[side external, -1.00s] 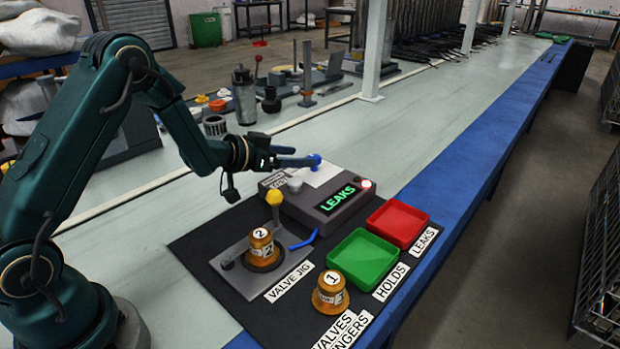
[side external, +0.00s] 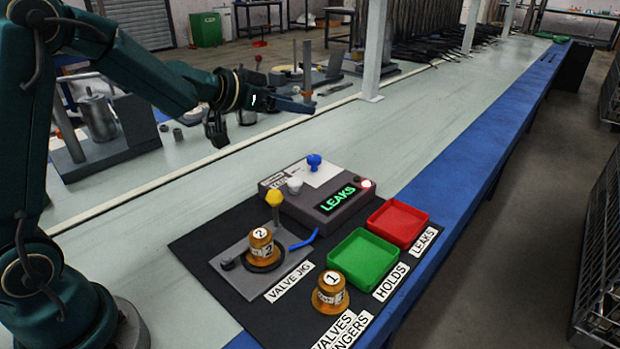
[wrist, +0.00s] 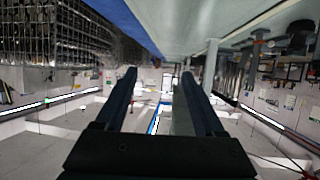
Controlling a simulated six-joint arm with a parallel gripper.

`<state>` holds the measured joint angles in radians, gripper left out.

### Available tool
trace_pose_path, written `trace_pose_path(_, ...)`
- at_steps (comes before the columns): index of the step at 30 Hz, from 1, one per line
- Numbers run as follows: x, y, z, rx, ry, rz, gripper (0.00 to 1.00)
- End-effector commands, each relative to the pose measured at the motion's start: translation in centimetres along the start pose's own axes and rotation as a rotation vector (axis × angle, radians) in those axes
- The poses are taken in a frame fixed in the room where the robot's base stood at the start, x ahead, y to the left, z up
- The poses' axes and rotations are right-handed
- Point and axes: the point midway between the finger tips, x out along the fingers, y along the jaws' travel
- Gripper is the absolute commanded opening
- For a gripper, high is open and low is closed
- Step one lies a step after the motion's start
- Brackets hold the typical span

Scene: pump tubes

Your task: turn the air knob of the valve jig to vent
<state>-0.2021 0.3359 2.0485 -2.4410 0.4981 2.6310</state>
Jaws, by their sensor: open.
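The valve jig (side external: 238,277) is a grey plate on the black mat, with its label in front. The brass valve marked 2 (side external: 261,246) stands upright in the jig. A yellow knob (side external: 274,199) stands at the jig's back corner, and a dark knob (side external: 227,264) sits at its left corner. I cannot read which is the air knob. My gripper (side external: 306,100) is open and empty, raised well above and behind the jig. In the wrist view its two fingers (wrist: 168,90) are apart with nothing between them.
A grey test box (side external: 318,205) beside the jig shows a green LEAKS display and has a blue knob (side external: 314,161) on top. A green tray (side external: 363,257), a red tray (side external: 398,222) and valve 1 (side external: 330,292) stand at the right. The bench behind the box is clear.

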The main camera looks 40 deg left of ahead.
Motion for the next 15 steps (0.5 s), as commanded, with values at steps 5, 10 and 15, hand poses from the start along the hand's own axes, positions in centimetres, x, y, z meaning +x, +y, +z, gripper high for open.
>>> trace_pose_path(5,0.5,1.2,1.4,-0.022,-0.096,0.046,0.71)
trace_pose_path(10,0.7,1.9,2.5,-0.037,-0.196,0.056,0.71)
trace_pose_path(15,0.6,1.7,3.9,-0.045,-0.310,0.008,0.71)
